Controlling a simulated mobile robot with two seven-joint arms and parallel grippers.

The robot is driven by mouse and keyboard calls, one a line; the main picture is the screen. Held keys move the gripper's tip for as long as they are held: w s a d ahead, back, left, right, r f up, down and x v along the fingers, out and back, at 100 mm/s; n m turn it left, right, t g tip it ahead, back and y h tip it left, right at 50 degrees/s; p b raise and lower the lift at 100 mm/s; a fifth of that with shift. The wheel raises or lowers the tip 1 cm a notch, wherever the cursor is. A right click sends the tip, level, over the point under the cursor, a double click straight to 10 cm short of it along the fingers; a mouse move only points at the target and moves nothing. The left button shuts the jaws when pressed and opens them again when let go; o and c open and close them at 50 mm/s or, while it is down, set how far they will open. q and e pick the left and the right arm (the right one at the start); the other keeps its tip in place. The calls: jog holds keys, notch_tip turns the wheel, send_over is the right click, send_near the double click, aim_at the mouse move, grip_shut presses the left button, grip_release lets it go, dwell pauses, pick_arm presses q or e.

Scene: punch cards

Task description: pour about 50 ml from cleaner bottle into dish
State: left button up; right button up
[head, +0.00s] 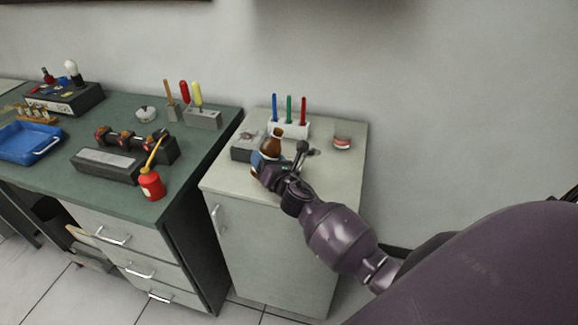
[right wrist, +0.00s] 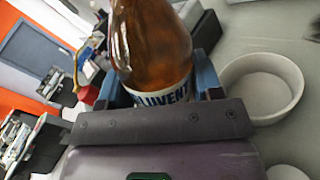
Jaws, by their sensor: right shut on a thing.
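The cleaner bottle (head: 272,147) is brown with a white label and stands out above the pale cabinet top in the head view, leaning slightly right. In the right wrist view the bottle (right wrist: 155,45) fills the middle, and its label is partly hidden. My right gripper (head: 265,168) is shut on the bottle's lower part; its blue fingers (right wrist: 157,88) flank the bottle. A round white dish (right wrist: 262,86) shows just right of the bottle in the right wrist view, apart from it. I cannot make out the dish clearly in the head view. My left gripper is not in view.
On the pale cabinet (head: 225,178), a white rack with blue, green and red tools (head: 289,129) stands behind, a grey box (head: 244,147) left, and a red-and-white round item (head: 342,142) right. The green bench (head: 110,196) holds a red oil can (head: 151,184).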

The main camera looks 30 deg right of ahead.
jog(key=m, duration=0.2)
jog(key=shift+d+m, duration=0.2)
jog(key=shift+m, duration=0.1)
jog(key=m, duration=0.1)
jog(key=a+m+b, duration=0.1)
jog(key=m, duration=0.1)
jog(key=shift+f, duration=0.3)
jog(key=m, duration=0.1)
jog(key=a+f+m+b, duration=0.1)
jog(key=m, duration=0.1)
jog(key=shift+a+m, duration=0.15)
jog(key=shift+m, duration=0.65)
jog(key=shift+w, duration=0.1)
jog(key=shift+m, duration=0.5)
jog(key=shift+a+m+p, duration=0.1)
jog(key=shift+m+p, duration=0.2)
jog(key=shift+m, duration=0.2)
jog(key=shift+a, duration=0.2)
